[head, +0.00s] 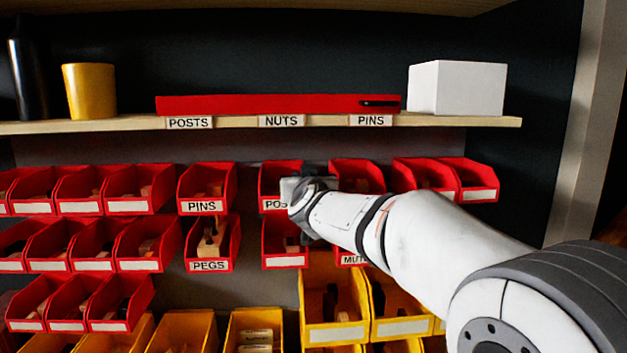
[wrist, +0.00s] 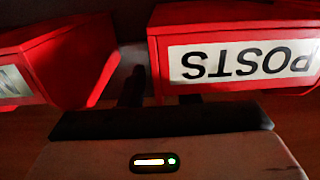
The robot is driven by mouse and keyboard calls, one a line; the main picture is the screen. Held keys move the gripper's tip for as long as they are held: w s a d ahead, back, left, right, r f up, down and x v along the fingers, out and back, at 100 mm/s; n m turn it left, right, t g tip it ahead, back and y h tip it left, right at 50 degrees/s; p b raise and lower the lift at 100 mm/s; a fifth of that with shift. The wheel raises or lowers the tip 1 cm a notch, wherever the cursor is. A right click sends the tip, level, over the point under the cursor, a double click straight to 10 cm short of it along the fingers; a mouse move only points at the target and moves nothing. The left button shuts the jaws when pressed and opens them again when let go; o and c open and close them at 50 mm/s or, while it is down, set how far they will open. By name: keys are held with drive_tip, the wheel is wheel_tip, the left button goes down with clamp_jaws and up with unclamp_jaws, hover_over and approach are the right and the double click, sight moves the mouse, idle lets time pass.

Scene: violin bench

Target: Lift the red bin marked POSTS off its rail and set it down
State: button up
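The red POSTS bin (head: 268,204) hangs in the upper row of bins in the head view, its label partly covered by my gripper. In the wrist view the POSTS bin (wrist: 235,103) is large at the upper right, its label upside down. My gripper (head: 300,190) is at the bin's right front corner. In the wrist view one dark finger of my gripper (wrist: 162,92) stands in the gap beside the bin, and the other shows only as a stub at the rim. The fingers look apart, with the side wall between them. The fingertips are partly hidden.
A neighbouring red bin (head: 357,172) hangs close to the right; it also shows in the wrist view (wrist: 70,62). A red PEGS bin (head: 200,251) and yellow bins (head: 333,334) hang lower. The wooden shelf (head: 260,121) above carries a white box (head: 457,88) and a yellow cup (head: 90,91).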

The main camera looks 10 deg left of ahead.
drive_tip(key=shift+c, duration=0.2)
clamp_jaws()
idle(0.9)
